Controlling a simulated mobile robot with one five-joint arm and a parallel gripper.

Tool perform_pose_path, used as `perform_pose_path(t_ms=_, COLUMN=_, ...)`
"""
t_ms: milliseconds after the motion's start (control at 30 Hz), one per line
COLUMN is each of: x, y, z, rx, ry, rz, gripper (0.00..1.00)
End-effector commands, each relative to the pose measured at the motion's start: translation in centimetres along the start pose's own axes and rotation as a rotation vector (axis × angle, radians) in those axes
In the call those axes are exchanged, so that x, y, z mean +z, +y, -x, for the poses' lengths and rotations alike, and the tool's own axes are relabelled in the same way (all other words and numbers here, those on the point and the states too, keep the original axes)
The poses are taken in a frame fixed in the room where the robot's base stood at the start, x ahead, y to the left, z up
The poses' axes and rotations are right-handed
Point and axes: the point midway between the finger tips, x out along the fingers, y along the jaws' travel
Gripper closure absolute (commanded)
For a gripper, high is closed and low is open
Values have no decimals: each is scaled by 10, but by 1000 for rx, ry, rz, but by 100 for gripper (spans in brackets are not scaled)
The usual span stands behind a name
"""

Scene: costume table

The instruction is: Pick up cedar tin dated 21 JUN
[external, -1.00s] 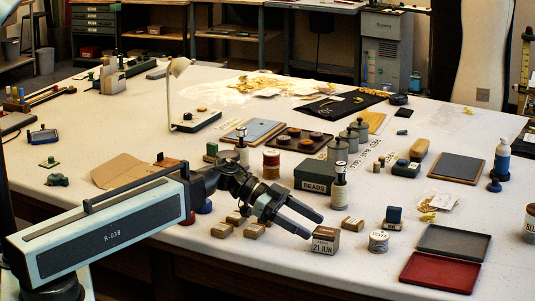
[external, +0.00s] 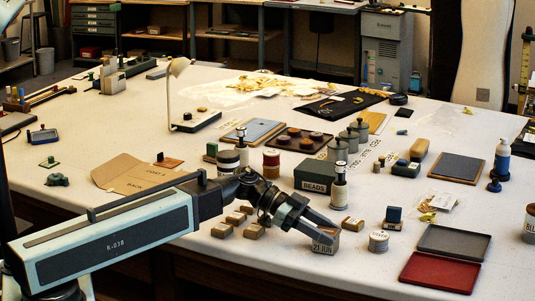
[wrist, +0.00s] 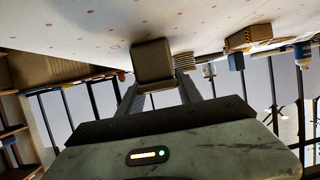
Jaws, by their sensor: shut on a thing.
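The cedar tin (external: 323,248) is a small brown box near the front edge of the white table, with "21 JUN" on its front label. My gripper (external: 325,232) reaches down to it from the left, its fingers over the upper part of the box and hiding part of it. In the wrist view the box (wrist: 153,62) sits between the two fingertips (wrist: 157,85), and the jaws are shut on it. I cannot tell whether it is clear of the table.
Several small wooden blocks (external: 222,229) lie to the left. A dark green BEADS box (external: 316,176) is behind. An open red-and-grey case (external: 440,272) lies front right.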

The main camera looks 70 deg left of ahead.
Motion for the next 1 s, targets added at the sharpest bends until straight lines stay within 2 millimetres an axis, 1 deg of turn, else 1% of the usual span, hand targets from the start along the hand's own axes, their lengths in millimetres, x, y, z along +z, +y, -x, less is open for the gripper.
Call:
perform_pose_path(t_ms=167, x=-2, y=0, z=1, rx=0, ry=0, rz=0, gripper=100)
perform_pose_path(t_ms=267, x=-8, y=0, z=4, rx=0, ry=0, rz=0, gripper=100)
perform_pose_path(t_ms=367, x=-21, y=0, z=9, rx=0, ry=0, rz=0, gripper=100)
perform_pose_path(t_ms=600, x=-69, y=0, z=29, rx=0, ry=0, rz=0, gripper=100)
perform_pose_path(t_ms=733, x=-90, y=0, z=37, rx=0, ry=0, rz=0, gripper=100)
perform_pose_path(t_ms=833, x=-95, y=0, z=40, rx=0, ry=0, rz=0, gripper=100)
perform_pose_path(t_ms=1000, x=-93, y=0, z=38, rx=0, ry=0, rz=0, gripper=100)
